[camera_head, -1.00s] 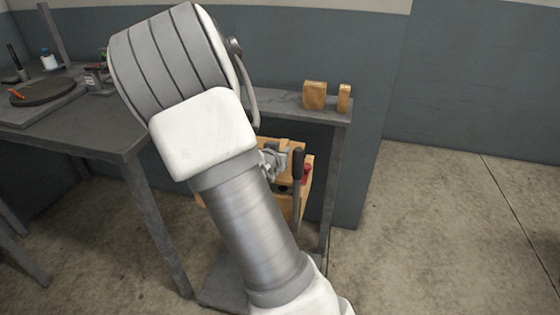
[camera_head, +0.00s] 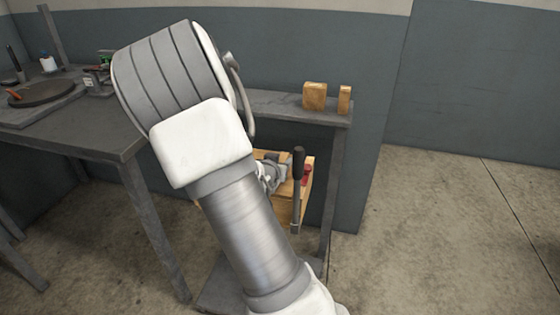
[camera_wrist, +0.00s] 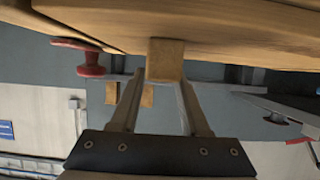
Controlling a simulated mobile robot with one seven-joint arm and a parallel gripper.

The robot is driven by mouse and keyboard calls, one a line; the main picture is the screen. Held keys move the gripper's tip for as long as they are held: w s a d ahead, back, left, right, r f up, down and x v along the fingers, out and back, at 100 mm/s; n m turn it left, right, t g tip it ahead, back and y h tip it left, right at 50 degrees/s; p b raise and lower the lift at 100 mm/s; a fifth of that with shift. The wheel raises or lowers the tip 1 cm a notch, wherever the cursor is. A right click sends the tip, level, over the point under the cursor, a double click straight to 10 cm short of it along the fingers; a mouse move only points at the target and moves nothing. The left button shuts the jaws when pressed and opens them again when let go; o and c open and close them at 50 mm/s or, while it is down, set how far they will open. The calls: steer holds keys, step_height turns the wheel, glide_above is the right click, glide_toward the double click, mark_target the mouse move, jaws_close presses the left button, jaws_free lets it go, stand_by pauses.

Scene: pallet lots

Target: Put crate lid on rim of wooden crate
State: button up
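The wooden crate (camera_head: 287,213) stands low beneath the grey shelf, partly hidden behind my arm. A red knob (camera_head: 308,172) shows at its right side and also in the wrist view (camera_wrist: 80,58). The crate lid (camera_wrist: 200,25) fills the top of the wrist view, which appears upside down. Its small wooden handle block (camera_wrist: 165,60) sits between the fingertips of my gripper (camera_wrist: 163,85), which looks closed on it. In the head view my gripper (camera_head: 272,177) is mostly hidden at the crate. I cannot tell whether the lid touches the rim.
A grey shelf (camera_head: 285,104) with two wooden blocks (camera_head: 315,96) stands just behind and above the crate. A dark-handled bar (camera_head: 298,165) stands upright in front of it. A grey workbench (camera_head: 95,135) is at left. The floor at right is clear.

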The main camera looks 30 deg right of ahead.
steer(key=shift+o, duration=0.7)
steer(key=shift+r+p, duration=0.5)
steer(key=shift+r, duration=0.05)
steer(key=s+a+r+n+y+p, duration=0.2)
steer(key=s+a+r+y, duration=0.15)
steer(key=a, duration=0.45)
steer(key=s+a+r+n+y+p, duration=0.1)
steer(key=s+a+r+y, duration=0.3)
steer(key=a, duration=0.4)
steer(key=s+a+r+n+y+p, duration=0.25)
steer(key=a+r, duration=0.25)
steer(key=a, duration=0.3)
steer(key=s+r+n+g, duration=0.1)
steer(key=s+r+n, duration=0.1)
steer(key=s, duration=0.6)
steer(key=s+r+n+g+b, duration=0.1)
steer(key=s+r+n+g, duration=0.1)
steer(key=s+r, duration=0.2)
steer(key=s, duration=0.3)
steer(key=shift+s+a+r, duration=0.2)
steer(key=shift+s+r, duration=0.1)
steer(key=shift+s, duration=0.1)
